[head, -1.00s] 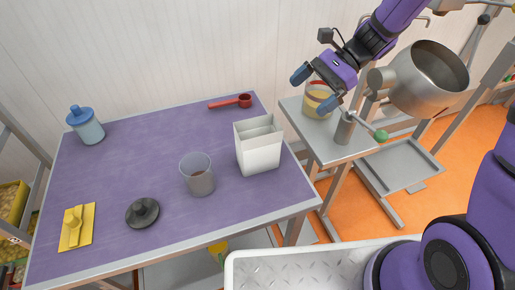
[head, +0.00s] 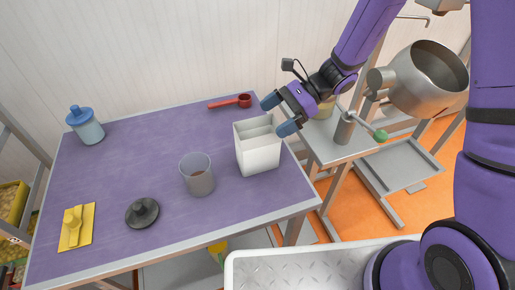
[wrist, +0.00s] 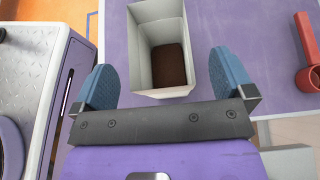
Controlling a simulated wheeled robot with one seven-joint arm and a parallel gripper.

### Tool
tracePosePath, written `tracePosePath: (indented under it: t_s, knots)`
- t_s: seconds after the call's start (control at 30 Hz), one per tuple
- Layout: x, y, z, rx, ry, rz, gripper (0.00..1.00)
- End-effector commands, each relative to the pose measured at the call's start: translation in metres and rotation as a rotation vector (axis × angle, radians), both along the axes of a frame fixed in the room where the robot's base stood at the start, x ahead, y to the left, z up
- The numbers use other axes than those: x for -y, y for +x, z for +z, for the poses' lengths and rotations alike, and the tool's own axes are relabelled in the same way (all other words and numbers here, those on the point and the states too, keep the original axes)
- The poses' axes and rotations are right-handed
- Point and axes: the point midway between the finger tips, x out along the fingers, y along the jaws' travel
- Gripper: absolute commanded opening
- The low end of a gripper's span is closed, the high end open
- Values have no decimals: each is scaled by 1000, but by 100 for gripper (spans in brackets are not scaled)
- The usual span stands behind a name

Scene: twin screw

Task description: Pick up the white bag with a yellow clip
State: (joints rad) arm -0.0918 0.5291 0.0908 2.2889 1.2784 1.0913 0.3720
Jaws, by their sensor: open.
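The white bag (head: 258,154) stands upright and open-topped near the right edge of the purple table. In the wrist view, the bag (wrist: 143,62) shows dark brown contents at its bottom. I see no yellow clip on it. My gripper (head: 279,114) is open and empty, at the bag's upper right rim in the head view. In the wrist view, the blue fingertips of my gripper (wrist: 165,80) are spread wider than the bag, one to each side. I cannot tell whether either finger touches it.
The purple table (head: 150,170) also holds a grey cup (head: 197,178) left of the bag, a red scoop (head: 232,102) behind, a black lid (head: 142,212), a yellow piece (head: 76,228) and a blue jar (head: 86,125). A side stand with a metal pot (head: 428,80) is at right.

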Motion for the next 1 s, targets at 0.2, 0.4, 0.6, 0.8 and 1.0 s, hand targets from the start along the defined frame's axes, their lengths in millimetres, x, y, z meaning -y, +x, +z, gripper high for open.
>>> tracePosePath:
  t_s: [0.2, 0.4, 0.6, 0.8, 1.0]
  knots:
    - [-27, -9, -13, -1, 0, 3, 100]
    - [-34, -11, -17, 0, 0, 1, 100]
    - [-34, -11, -17, 0, 0, 1, 91]
    - [-34, -11, -16, 0, 0, 1, 46]
    - [-34, -11, -16, 0, 0, 1, 46]
